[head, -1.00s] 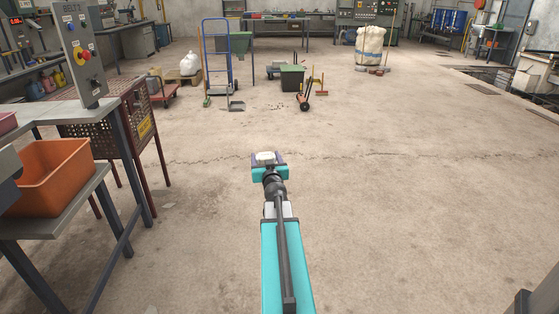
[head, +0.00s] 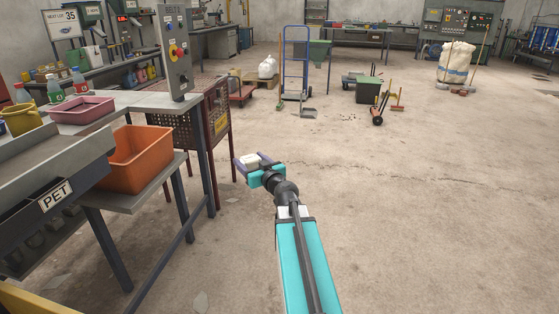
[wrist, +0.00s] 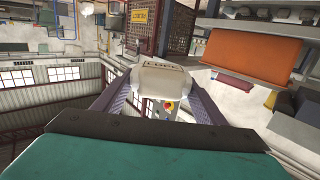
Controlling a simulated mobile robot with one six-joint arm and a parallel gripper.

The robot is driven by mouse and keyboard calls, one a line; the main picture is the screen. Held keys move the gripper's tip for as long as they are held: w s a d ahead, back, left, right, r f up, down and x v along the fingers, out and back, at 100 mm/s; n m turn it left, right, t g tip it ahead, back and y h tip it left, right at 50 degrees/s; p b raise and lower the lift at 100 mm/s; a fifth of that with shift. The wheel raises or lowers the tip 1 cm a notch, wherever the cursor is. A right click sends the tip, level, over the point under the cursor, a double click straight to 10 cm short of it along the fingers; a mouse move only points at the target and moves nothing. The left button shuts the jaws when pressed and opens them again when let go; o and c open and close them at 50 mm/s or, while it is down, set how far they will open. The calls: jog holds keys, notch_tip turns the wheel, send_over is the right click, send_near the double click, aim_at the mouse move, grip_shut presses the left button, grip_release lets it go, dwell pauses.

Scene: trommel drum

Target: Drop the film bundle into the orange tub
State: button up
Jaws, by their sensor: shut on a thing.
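The orange tub (head: 138,162) sits on a grey lower shelf at the left, beside the bench marked PET. It also shows at the upper right of the wrist view (wrist: 248,56). My gripper (head: 253,161) is shut on the white film bundle (head: 251,160) and holds it out over open floor, to the right of the tub and apart from it. In the wrist view the film bundle (wrist: 162,80) sits between the two purple fingers, with dark lettering on its end. The inside floor of the tub is hidden.
A grey control box (head: 174,52) on a post and a perforated red-brown guard (head: 218,115) stand behind the tub. A pink tray (head: 82,110) and a yellow bucket (head: 20,118) are on the upper bench. The floor at the right is clear.

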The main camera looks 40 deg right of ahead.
jog(key=a+n+g+y, duration=0.1)
jog(key=a+n+y, duration=0.65)
jog(key=a, duration=1.25)
jog(key=s+a+f+n+g+y, duration=0.1)
jog(key=s+a+n+g+y, duration=0.1)
jog(key=a, duration=0.4)
jog(key=s+a+f+n+g+y, duration=0.2)
jog(key=s+a+n+g+y, duration=0.1)
jog(key=s+a+y, duration=0.4)
jog(key=shift+a+g, duration=0.2)
jog(key=shift+g, duration=0.4)
